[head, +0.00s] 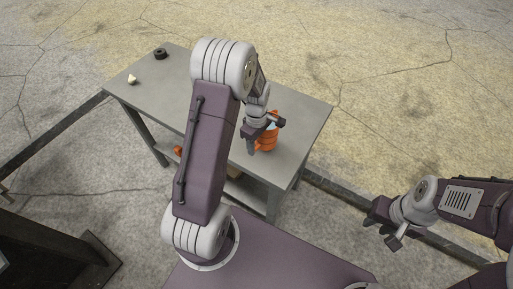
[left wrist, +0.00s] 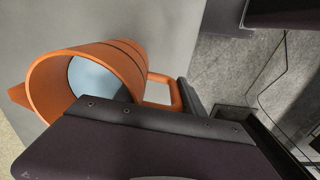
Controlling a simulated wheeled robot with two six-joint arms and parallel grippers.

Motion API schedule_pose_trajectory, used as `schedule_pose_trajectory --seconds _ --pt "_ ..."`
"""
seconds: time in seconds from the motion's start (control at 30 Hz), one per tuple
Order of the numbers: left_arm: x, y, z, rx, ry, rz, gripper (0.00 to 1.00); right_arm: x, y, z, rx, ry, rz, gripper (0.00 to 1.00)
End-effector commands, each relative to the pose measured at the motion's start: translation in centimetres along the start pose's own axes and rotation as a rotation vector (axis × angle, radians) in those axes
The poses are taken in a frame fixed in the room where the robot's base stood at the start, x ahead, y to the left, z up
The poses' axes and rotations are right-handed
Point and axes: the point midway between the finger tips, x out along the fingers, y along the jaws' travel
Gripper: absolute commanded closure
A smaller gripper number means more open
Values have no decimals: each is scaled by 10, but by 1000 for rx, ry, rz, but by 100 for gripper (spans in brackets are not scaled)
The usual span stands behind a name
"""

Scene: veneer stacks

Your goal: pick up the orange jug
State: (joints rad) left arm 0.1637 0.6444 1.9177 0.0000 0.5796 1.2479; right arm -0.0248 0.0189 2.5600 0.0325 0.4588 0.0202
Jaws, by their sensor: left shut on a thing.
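The orange jug (head: 267,141) is at the right part of the grey table, partly hidden by my left gripper (head: 265,133). In the left wrist view the jug (left wrist: 128,62) shows its open mouth, a pale blue-grey inside, a spout at left and a looped handle (left wrist: 164,88) at right. My left gripper is shut on the jug at its handle side; the finger covers part of the handle. I cannot tell whether the jug's base touches the table. My right gripper (head: 382,227) is open and empty, off to the right of the table.
The grey table (head: 312,125) also bears a black round thing (head: 160,53) and a small pale block (head: 131,79) at its far left. A small orange thing (head: 178,151) shows below the near edge. My left arm hides the table's middle.

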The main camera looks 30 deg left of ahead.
Motion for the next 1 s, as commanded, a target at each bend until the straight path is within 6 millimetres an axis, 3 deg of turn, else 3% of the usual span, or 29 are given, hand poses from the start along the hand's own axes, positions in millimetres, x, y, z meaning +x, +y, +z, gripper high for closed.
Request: schedule_pose_trajectory --seconds 0.6,1.0 --pt "-45 -1 74 4 0 4 100 9 0 1 0 0 0 68" --pt "-65 -2 107 2 0 2 100 11 0 1 0 0 0 68"
